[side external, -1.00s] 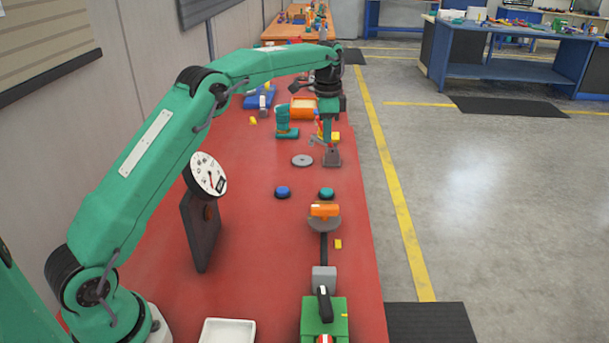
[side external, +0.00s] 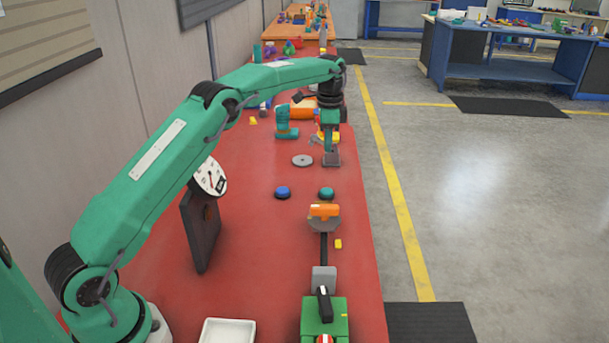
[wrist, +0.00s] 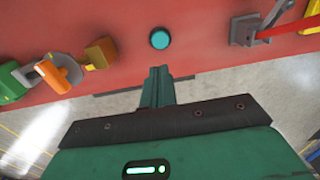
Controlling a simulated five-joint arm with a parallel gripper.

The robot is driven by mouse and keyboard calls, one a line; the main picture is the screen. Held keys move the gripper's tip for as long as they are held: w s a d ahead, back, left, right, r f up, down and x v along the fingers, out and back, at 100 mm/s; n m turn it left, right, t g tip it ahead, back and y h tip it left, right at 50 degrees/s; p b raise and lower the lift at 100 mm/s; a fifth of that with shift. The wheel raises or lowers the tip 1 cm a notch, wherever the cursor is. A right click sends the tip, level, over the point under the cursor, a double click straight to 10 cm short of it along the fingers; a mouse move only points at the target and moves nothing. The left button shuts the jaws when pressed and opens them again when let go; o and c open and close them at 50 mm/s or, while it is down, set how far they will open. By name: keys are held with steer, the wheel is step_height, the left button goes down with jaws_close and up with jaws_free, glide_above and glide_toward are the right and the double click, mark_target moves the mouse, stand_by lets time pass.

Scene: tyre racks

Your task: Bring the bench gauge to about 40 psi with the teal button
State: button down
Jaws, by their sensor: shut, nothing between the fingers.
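The teal button (side external: 326,193) sits on the red bench beside a blue button (side external: 283,192) to its left. In the wrist view the teal button (wrist: 159,39) lies just beyond my fingertips, with a gap in the picture. My gripper (side external: 329,150) is shut and empty, pointing down above the bench, farther from the side camera than the button. Its closed fingers show in the wrist view (wrist: 157,80). The bench gauge (side external: 212,181) has a white round dial on a dark upright plate. My arm covers its upper left part, and its reading is too small to tell.
A grey fixture (side external: 332,159) stands close to my gripper. A grey disc (side external: 302,160) lies left of it. An orange-topped tool (side external: 324,211) stands in front of the teal button. A white tray (side external: 228,331) is at the near edge.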

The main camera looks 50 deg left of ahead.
mark_target(326, 191)
step_height(326, 191, down, 13)
steer(key=shift+f, duration=0.2)
stand_by(0.5)
steer(key=shift+f, duration=1.15)
steer(key=shift+s, duration=0.1)
stand_by(3.1)
steer(key=shift+r, duration=0.1)
stand_by(1.0)
step_height(326, 191, up, 15)
steer(key=shift+w+r, duration=0.2)
stand_by(0.5)
